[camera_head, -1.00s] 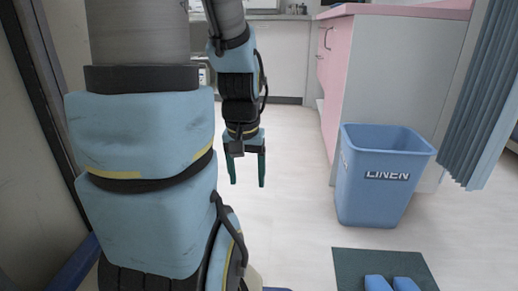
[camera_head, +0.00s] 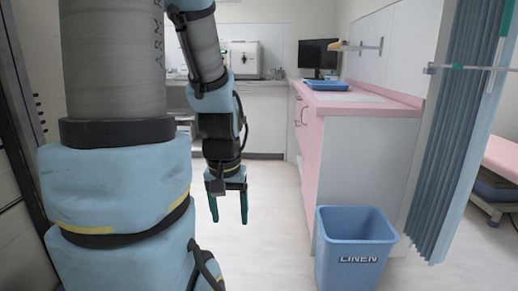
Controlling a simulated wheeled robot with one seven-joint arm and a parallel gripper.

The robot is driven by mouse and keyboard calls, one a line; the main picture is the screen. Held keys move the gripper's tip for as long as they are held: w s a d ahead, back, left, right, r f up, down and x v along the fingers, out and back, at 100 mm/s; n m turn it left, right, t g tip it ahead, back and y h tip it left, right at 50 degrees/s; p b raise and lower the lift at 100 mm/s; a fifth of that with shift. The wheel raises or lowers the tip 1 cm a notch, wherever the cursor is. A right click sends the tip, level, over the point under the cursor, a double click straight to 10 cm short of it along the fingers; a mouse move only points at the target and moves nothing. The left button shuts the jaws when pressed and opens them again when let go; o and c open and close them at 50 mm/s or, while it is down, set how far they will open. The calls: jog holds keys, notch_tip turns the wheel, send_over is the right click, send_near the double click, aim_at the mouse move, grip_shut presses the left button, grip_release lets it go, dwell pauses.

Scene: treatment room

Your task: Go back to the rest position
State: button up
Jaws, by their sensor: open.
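My gripper (camera_head: 229,207) hangs at the end of my arm, left of the middle of the head view. Its two dark green fingers point down and stand apart, with nothing between them. The floor shows behind and below the fingers. The gripper touches nothing that I can see. My blue and grey arm fills the left of the view and hides what is behind it.
A blue linen bin (camera_head: 357,258) stands on the floor at the lower right, beside a pink-topped counter (camera_head: 372,104) bearing a blue tray (camera_head: 327,85). A blue curtain (camera_head: 462,130) hangs at right, with a pink bed (camera_head: 503,158) beyond. The middle floor (camera_head: 272,215) is clear.

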notch_tip(320, 180, up, 18)
jog(key=p, duration=1.5)
jog(key=shift+p, duration=0.35)
